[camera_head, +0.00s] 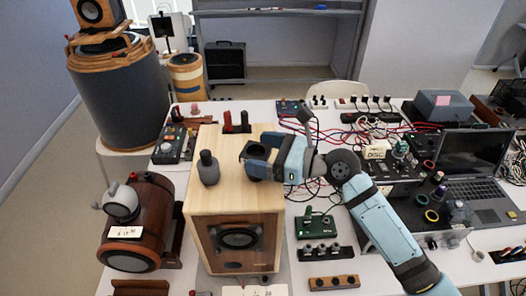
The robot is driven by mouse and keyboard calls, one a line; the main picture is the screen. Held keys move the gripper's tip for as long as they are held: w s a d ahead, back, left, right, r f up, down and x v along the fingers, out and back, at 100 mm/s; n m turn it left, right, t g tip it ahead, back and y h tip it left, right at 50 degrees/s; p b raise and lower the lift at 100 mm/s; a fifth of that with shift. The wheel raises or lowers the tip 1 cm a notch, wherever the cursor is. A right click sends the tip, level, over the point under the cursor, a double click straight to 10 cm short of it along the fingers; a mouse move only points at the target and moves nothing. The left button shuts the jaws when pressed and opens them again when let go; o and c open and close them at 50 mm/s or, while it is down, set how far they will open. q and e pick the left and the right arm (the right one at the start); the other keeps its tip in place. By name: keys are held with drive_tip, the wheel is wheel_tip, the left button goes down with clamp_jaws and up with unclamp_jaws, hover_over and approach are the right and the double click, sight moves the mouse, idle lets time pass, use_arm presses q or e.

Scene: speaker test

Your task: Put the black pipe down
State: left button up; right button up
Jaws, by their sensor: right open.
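The black pipe (250,152) appears as a short dark ring at the back right of the top of a wooden speaker box (222,187). My right gripper (262,155) comes in from the right, low over the box top. Its jaws are open, with the fingertips at the pipe's right side, and part of the pipe is hidden by them. I cannot tell whether the fingers touch the pipe. My left gripper is not in view.
A dark grey bottle-shaped object (208,168) stands left of the pipe. Red (228,122) and black (245,122) upright items are behind it. A brown wooden cylinder speaker (155,215) is at left. A laptop (470,165), cables and electronics crowd the right. The front of the box top is clear.

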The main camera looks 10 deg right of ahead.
drive_tip(key=f+b+v, duration=0.1)
drive_tip(key=b+v, duration=0.1)
drive_tip(key=v, duration=0.9)
drive_tip(key=s+d+f+n+t+h, duration=0.1)
drive_tip(key=s+f+n+t+h, duration=0.15)
drive_tip(key=f+n+h, duration=0.9)
drive_tip(key=s+f+n, duration=0.3)
drive_tip(key=f+n, duration=0.2)
drive_tip(key=f, duration=0.2)
drive_tip(key=s+a+f+n, duration=0.1)
drive_tip(key=s+f+n, duration=0.3)
drive_tip(key=f+n, duration=0.2)
drive_tip(key=s+a+f+n+g, duration=0.1)
drive_tip(key=s+f+n, duration=0.3)
drive_tip(key=f, duration=0.5)
drive_tip(key=shift+s+f+n+y, duration=0.25)
drive_tip(key=shift+n+y, duration=0.2)
drive_tip(key=shift+n, duration=0.3)
drive_tip(key=shift+a+r, duration=0.1)
